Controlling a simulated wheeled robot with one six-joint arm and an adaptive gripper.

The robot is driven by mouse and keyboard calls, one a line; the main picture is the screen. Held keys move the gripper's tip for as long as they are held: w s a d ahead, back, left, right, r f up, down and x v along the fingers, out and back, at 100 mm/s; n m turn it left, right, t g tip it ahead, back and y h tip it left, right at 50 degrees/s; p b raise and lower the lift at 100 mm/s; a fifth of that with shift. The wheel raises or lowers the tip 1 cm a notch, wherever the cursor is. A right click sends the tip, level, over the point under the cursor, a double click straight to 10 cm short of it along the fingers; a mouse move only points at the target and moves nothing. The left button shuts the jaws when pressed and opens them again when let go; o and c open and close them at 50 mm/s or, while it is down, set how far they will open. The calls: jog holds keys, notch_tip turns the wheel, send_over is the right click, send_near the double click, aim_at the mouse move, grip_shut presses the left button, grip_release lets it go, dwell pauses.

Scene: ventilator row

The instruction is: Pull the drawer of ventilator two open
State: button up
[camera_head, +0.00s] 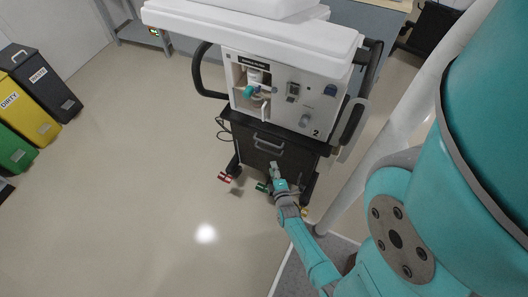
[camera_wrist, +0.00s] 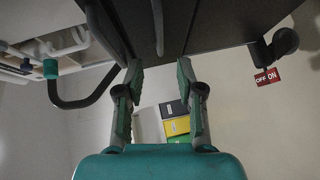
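Ventilator two (camera_head: 285,95) is a white unit marked "2" on a dark cart. The cart's drawer front (camera_head: 285,160) looks closed, with a light grey bar handle (camera_head: 268,143). My gripper (camera_head: 274,167) is in front of the drawer, below the handle in the head view. In the wrist view my gripper (camera_wrist: 161,72) is open, with its two fingers apart. A narrow grey bar (camera_wrist: 157,25) shows beyond and between the fingertips against the dark cart front; I cannot tell if it is the handle. Nothing is visibly held.
Red (camera_head: 225,176) and green (camera_head: 262,187) tags sit low at the cart's wheels; the wrist view shows a red OFF/ON tag (camera_wrist: 267,77). Black (camera_head: 38,80), yellow (camera_head: 22,108) and green (camera_head: 14,150) bins stand at the left. Floor between is clear.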

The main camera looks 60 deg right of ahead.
jog(key=x, duration=1)
jog(key=shift+a, duration=0.1)
grip_shut()
